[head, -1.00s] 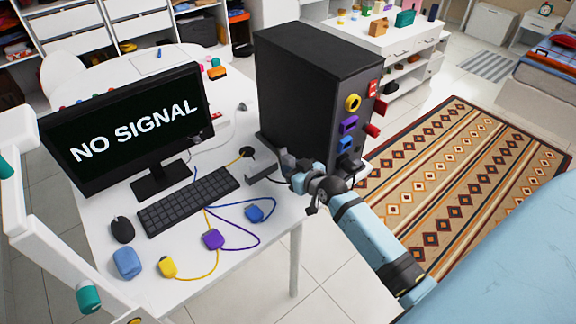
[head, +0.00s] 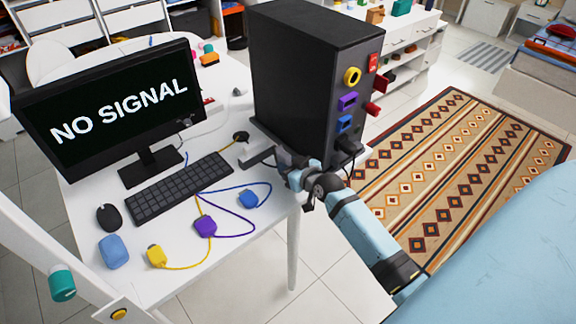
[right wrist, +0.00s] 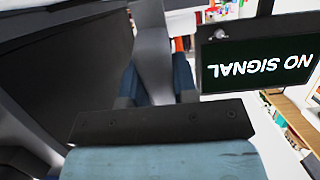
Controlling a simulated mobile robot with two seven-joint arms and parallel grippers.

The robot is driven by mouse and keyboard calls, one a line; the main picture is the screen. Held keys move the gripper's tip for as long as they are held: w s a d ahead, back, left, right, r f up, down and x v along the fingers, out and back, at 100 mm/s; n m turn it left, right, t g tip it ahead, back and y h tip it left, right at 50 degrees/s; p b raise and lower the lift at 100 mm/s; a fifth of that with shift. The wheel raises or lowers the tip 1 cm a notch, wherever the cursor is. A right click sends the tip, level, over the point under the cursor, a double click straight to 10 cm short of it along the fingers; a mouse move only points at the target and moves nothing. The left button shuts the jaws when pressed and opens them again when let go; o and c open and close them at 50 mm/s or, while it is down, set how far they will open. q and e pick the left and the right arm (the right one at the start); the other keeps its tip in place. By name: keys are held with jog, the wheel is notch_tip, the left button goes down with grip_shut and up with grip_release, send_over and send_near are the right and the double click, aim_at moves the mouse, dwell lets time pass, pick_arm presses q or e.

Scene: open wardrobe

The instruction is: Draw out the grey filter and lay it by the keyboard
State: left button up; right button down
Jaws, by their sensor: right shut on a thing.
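My right gripper (head: 283,162) is at the foot of the black tower (head: 305,75), at the table's right front edge. It is shut on the grey filter (head: 258,160), a slim grey piece beside the tower's lower front corner. In the right wrist view the grey filter (right wrist: 151,50) runs straight out between the dark fingers. I cannot tell how much of it is still inside the tower. The black keyboard (head: 180,188) lies on the table left of the gripper, in front of the monitor. My left gripper is not in view.
Blue, purple and yellow plugs (head: 205,226) with cables lie in front of the keyboard. The monitor (head: 110,105) stands behind. Bare white table shows between keyboard and tower.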

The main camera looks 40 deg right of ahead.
aim_at(289, 160)
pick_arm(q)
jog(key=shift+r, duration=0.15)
pick_arm(e)
jog(key=c, duration=0.8)
grip_release()
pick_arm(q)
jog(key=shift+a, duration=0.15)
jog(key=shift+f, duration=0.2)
pick_arm(e)
jog(key=o, duration=0.3)
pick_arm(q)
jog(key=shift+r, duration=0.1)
pick_arm(e)
jog(key=shift+r, duration=0.1)
